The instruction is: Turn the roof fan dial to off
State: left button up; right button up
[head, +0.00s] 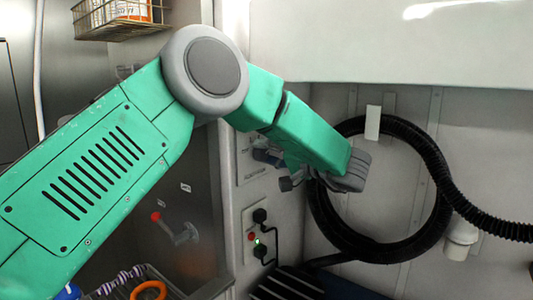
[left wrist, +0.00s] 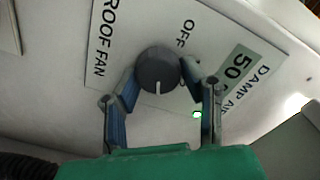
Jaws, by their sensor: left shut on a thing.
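The roof fan dial (left wrist: 158,68) is a round dark grey knob on a white label plate (left wrist: 125,30) in the left wrist view. The plate reads ROOF FAN to the left of the knob and OFF above its right side. A white line on the knob points down in the picture, away from the word OFF. My left gripper (left wrist: 160,82) has a finger on each side of the knob and is shut on it. In the head view my left gripper (head: 283,168) is at the wall panel, and my arm hides the knob. My right gripper is in neither view.
A green light (left wrist: 197,114) and a green label (left wrist: 238,72) are beside the dial. Below the panel are sockets with black plugs (head: 260,216). A coiled black hose (head: 320,222) hangs right of my gripper. A wire basket (head: 118,27) is at upper left.

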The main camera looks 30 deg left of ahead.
pick_arm(q)
jog(key=n, duration=0.3)
jog(key=shift+s+f, duration=0.1)
jog(key=n, duration=0.3)
jog(key=shift+f+n+b, duration=0.1)
jog(key=shift+n+b, duration=0.3)
jog(key=n+b, duration=0.2)
jog(key=n, duration=0.1)
jog(key=shift+s+n, duration=0.15)
jog(key=shift+n, duration=0.15)
jog(key=n+b, duration=0.2)
jog(key=n, duration=0.1)
jog(key=shift+s+f+n, duration=0.1)
jog(key=shift+f+n, duration=0.05)
jog(key=shift+n, duration=0.15)
jog(key=n+b, duration=0.8)
jog(key=b, duration=0.1)
jog(key=n+b, duration=0.4)
jog(key=b, duration=0.1)
jog(key=shift+s+f, duration=0.1)
jog(key=shift+f, duration=0.2)
jog(key=shift+r+n+b, duration=0.15)
jog(key=shift+n+b, duration=1.25)
